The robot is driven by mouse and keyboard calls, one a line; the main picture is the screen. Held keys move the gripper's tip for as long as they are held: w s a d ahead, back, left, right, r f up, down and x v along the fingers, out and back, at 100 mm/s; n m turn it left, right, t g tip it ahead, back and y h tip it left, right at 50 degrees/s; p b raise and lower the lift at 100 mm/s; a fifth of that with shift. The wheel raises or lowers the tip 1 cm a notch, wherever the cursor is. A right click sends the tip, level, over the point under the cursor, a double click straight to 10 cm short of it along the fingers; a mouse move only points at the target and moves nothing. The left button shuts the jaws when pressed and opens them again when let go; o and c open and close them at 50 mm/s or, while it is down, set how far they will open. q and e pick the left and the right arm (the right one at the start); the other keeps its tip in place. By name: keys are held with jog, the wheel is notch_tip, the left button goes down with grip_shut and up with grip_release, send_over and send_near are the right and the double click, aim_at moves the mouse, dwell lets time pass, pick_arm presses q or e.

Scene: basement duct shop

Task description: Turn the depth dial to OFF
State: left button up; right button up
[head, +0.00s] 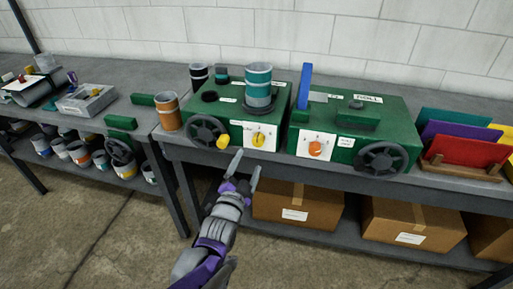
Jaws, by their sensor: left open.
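Two green machines stand on the grey bench. The left machine (204,113) has a yellow dial (258,139) on a white plate. The right machine (395,120) has an orange dial (315,148) on a white plate. The small markings on both plates are too small to read, so I cannot tell which dial is the depth dial or which way is OFF. My left gripper (248,161) is open and empty, its fingers pointing up just below and in front of the yellow dial, apparently apart from it. My right gripper is not in view.
Black handwheels (208,132) (382,159) flank the dials; the left one has a yellow knob. A teal-striped can sits on the left machine, an orange can (168,111) beside it. Coloured panels (470,148) stand at right. Cardboard boxes (297,205) fill the lower shelf. Open floor lies in front.

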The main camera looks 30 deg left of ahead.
aim_at(257, 143)
pick_arm(q)
jog(key=x, duration=0.9)
jog(key=shift+w, duration=0.35)
grip_shut()
jog(key=shift+n, duration=0.3)
jog(key=n, duration=0.5)
jog(key=shift+n, duration=0.3)
jog(key=n, duration=0.5)
jog(key=shift+n, duration=0.4)
